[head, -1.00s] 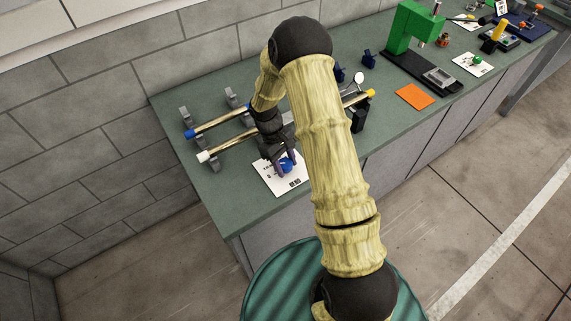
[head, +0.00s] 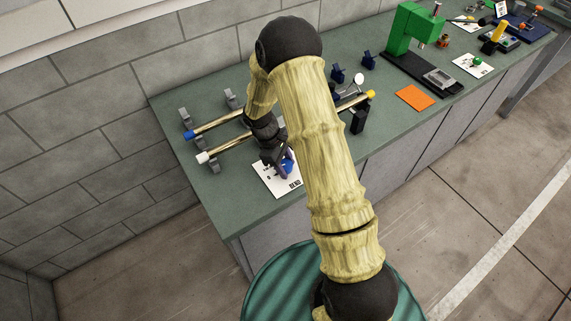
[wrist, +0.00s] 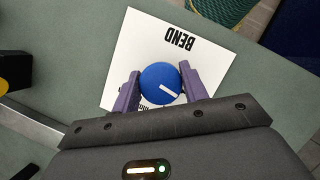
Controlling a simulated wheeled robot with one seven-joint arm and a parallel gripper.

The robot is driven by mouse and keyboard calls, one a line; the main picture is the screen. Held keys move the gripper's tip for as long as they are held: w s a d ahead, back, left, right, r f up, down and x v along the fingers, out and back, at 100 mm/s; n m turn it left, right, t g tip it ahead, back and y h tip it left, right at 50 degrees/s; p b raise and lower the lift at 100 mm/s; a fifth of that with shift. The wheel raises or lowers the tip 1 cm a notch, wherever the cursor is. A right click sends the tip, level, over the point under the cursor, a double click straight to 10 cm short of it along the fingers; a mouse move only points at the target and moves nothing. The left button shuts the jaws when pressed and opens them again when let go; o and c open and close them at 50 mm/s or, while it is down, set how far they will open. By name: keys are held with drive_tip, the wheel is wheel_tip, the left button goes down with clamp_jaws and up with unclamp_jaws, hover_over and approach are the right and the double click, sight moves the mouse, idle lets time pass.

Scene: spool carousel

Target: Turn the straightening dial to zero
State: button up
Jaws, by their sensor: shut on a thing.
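The straightening dial is a round blue knob (wrist: 159,83) with a white pointer line, on a white card (wrist: 206,48) marked BEND. In the wrist view the pointer line runs from near the knob's middle toward its lower right edge. My gripper (wrist: 160,88) has its two purple fingers on either side of the knob, shut on it. The fingers and palm cover the lower part of the card, so most of its scale marks are hidden. In the head view my gripper (head: 284,168) is over the card (head: 269,183) and mostly covers the knob.
Rods with blue, white and yellow ends (head: 219,150) lie on grey supports just behind the card. A dial gauge (head: 358,79) stands to the right. An orange square (head: 415,97) and a green press (head: 408,29) are farther right on the green bench (head: 223,205).

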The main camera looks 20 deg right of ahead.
drive_tip(key=o, duration=1)
drive_tip(key=b+v, duration=0.2)
drive_tip(key=v, duration=1.5)
drive_tip(key=shift+r+b, duration=0.2)
drive_tip(key=shift+b, duration=0.15)
drive_tip(key=s+d+m+t+y, duration=0.1)
drive_tip(key=s+m, duration=0.2)
drive_tip(key=s, duration=0.3)
drive_tip(key=s+d+m+t+y, duration=0.1)
drive_tip(key=s+d+m+t, duration=0.1)
drive_tip(key=s+m, duration=0.2)
drive_tip(key=s+d+m+t+y, duration=0.1)
drive_tip(key=s+d+m+t, duration=0.1)
drive_tip(key=s, duration=0.6)
drive_tip(key=shift+s+r+m+y, duration=0.1)
drive_tip(key=shift+r+m+y, duration=0.15)
drive_tip(key=shift+m, duration=0.55)
